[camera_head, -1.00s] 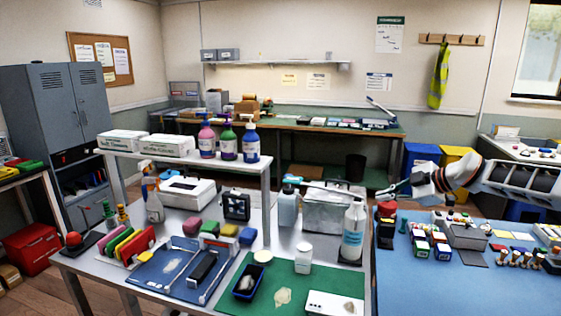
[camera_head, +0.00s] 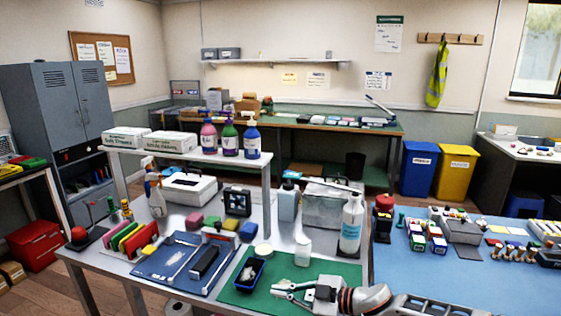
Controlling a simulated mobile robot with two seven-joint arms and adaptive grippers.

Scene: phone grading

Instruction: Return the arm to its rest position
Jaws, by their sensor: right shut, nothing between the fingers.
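My right gripper (camera_head: 276,288) is low in the head view, over the front of the green mat (camera_head: 228,291). Its fingers point left and are shut with nothing between them. My right arm (camera_head: 365,299) comes in from the lower right and hides the mat's right front part. My left gripper is not in view.
A white jar (camera_head: 303,251) and a white bottle (camera_head: 352,224) stand behind the arm. A blue mat (camera_head: 190,253) with a dark phone-like item (camera_head: 204,262) lies to the left. The blue table (camera_head: 490,282) at right has open room in front.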

